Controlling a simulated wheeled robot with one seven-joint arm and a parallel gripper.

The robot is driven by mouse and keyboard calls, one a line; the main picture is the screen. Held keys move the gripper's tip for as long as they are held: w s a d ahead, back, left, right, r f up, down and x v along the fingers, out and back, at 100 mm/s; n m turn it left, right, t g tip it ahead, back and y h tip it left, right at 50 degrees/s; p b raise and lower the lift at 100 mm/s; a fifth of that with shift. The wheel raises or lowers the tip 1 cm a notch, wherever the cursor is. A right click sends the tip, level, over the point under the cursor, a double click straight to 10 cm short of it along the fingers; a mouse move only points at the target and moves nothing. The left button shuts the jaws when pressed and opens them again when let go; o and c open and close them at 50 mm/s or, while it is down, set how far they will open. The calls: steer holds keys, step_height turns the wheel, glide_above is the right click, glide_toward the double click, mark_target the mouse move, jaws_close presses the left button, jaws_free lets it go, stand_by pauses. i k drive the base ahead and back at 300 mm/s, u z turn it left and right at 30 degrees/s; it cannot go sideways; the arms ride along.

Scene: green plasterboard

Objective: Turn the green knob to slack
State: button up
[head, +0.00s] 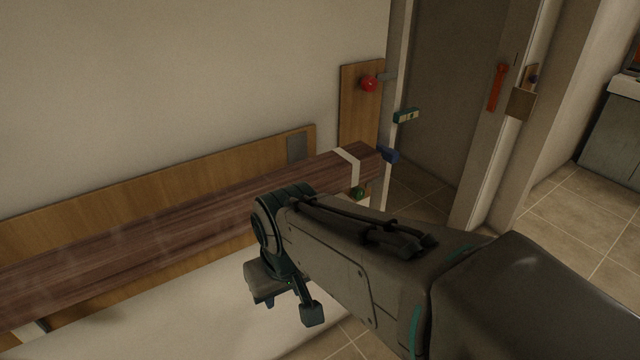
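The green knob (358,192) is small and sits just below the right part of a dark wooden beam (190,222), at the lower end of a white strap (348,160). My arm partly crowds it from below, so its shape and setting are hard to make out. My gripper (290,304) hangs at the end of my arm, below and to the left of the knob, clear of it. It points down over a pale surface. Its fingers are partly hidden by its own body, and I see nothing held in it.
A wooden backboard (70,222) runs along the wall behind the beam. A red knob (369,84) is on an upright board. A doorway with an orange handle (496,88) is at right. Tiled floor (575,215) is open there.

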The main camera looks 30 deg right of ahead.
mark_target(358, 194)
steer(key=k, duration=0.65)
steer(key=z, duration=0.85)
steer(key=i, duration=0.5)
steer(key=u, duration=2.2)
steer(key=k, duration=1.05)
steer(key=z, duration=1.3)
steer(key=i, duration=0.5)
